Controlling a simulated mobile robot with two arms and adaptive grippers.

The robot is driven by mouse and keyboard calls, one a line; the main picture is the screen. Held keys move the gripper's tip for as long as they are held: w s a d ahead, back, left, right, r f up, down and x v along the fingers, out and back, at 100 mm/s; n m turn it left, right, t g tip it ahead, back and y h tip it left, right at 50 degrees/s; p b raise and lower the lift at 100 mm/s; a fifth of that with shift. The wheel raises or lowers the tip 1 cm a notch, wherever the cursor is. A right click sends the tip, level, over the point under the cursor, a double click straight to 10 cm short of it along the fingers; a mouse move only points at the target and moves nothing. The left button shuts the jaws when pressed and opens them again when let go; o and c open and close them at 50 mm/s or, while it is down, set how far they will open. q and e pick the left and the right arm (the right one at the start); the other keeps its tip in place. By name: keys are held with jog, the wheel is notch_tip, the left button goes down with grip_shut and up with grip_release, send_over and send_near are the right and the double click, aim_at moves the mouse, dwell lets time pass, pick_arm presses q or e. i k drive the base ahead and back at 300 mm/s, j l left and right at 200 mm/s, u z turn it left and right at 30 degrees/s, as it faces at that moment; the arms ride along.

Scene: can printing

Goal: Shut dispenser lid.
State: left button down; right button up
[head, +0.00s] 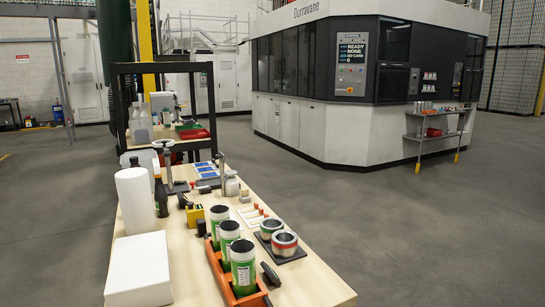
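No dispenser lid can be told for certain in the head view. A small pale, silvery bottle-like vessel (232,186) on the workbench (190,262) may be the dispenser. It is too small to tell whether a lid on it is open or shut. Neither my left nor my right gripper is in view.
The bench holds a white roll (134,200), a white box (138,270), green cans in an orange rack (243,266), two rings on a dark plate (284,243) and gauge stands. A black-framed cart (117,110) stands behind. Floor on the right is clear.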

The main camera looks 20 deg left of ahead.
aim_at(221, 156)
jog(key=j+z, duration=0.2)
jog(key=j, duration=0.2)
jog(key=k+j+z, duration=0.2)
jog(key=j, duration=0.25)
jog(key=j+z, duration=0.2)
jog(key=j, duration=0.2)
jog(key=k+j+z, duration=0.15)
jog(key=j, duration=0.25)
jog(key=j+z, duration=0.2)
jog(key=j, duration=0.2)
jog(key=k+j+z, duration=0.4)
jog(key=j, duration=0.25)
